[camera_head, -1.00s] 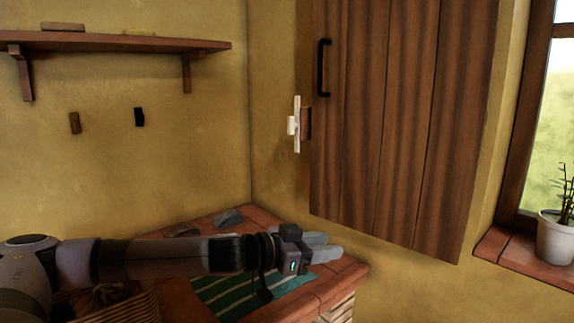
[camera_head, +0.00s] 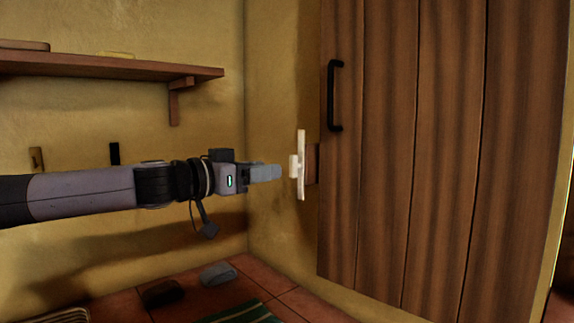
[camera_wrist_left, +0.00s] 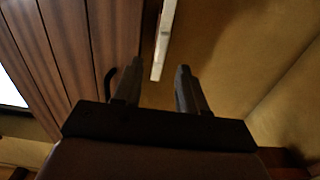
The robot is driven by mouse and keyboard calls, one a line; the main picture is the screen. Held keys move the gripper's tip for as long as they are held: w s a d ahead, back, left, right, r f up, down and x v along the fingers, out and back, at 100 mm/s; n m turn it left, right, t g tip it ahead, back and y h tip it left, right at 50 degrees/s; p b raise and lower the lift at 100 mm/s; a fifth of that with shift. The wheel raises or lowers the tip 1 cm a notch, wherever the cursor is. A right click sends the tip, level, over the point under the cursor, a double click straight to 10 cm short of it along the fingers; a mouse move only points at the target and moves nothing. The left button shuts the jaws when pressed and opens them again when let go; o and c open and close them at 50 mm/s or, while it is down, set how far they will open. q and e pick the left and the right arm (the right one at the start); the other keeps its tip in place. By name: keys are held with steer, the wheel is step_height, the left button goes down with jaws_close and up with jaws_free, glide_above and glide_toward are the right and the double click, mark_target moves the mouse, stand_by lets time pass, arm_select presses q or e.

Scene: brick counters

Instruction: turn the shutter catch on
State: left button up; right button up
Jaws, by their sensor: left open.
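The shutter catch (camera_head: 301,165) is a white bar standing upright on the yellow wall, with a small white knob at its middle. It sits at the left edge of the brown wooden shutter (camera_head: 400,150). My left gripper (camera_head: 280,172) points right at the knob, very close to it in the head view; I cannot tell if they touch. In the left wrist view the catch (camera_wrist_left: 164,40) shows beyond the two spread fingers of my left gripper (camera_wrist_left: 157,85), nearly in line with the gap between them. My right gripper is not in view.
A black handle (camera_head: 333,95) stands out from the shutter to the right of the catch. A wooden shelf (camera_head: 110,68) is on the left wall. Below is a tiled counter (camera_head: 125,305) with a grey stone-like piece (camera_head: 218,273) and a striped cloth (camera_head: 245,313).

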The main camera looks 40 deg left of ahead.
mark_target(291, 164)
arm_select(q)
steer(key=w+p, duration=0.2)
steer(key=w, duration=0.1)
steer(key=w+p, duration=0.1)
steer(key=shift+w+r, duration=0.3)
steer(key=shift+w+d+r+p, duration=0.1)
steer(key=shift+w+d+p, duration=0.1)
steer(key=shift+w+p, duration=0.6)
steer(key=shift+w+f+p, duration=0.2)
steer(key=shift+w+p, duration=0.25)
steer(key=shift+p, duration=0.35)
steer(key=shift+c, duration=0.3)
jaws_close()
